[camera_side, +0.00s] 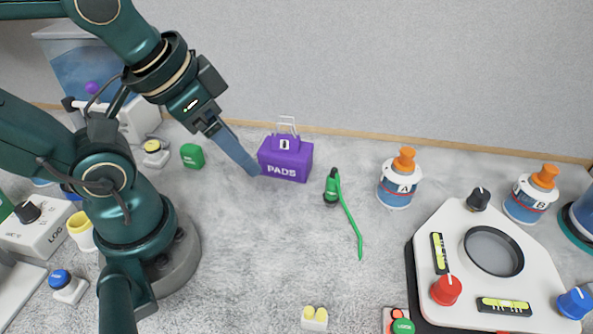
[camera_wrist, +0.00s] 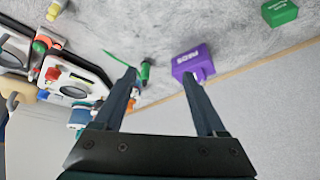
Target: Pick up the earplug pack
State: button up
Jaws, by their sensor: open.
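A small white block with two rounded yellow tops, which looks like the earplug pack (camera_side: 314,319), sits at the front edge of the side view.
The purple PADS box (camera_side: 286,161) is close to my fingers. A green bulb with a cord (camera_side: 331,188) lies right of it, a green box (camera_side: 192,155) left. Bottle A (camera_side: 397,180) and a white panel (camera_side: 455,235) are on the right. The front-middle table is mostly clear.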

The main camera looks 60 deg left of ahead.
jog(key=w+a+f+m+g+y, duration=0.1)
jog(key=a+f+m+g+y, duration=0.2)
jog(key=a+m+g+y, duration=0.65)
jog(key=g, duration=0.1)
send_near(191, 147)
jog(key=a, duration=0.2)
jog(key=f, duration=0.1)
jog(key=a+f+m+g+y, duration=0.1)
jog(key=shift+s+a+f+g, duration=0.25)
jog(key=shift+s+a+f, duration=0.05)
jog(key=shift+s+f, duration=0.05)
jog(key=shift+s+f+g, duration=0.3)
jog(key=shift+s+f, duration=0.05)
jog(key=shift+f, duration=0.15)
jog(key=shift+s+a+f, duration=0.15)
jog(key=shift+s+a, duration=0.05)
jog(key=shift+x, duration=2.3)
grip_shut()
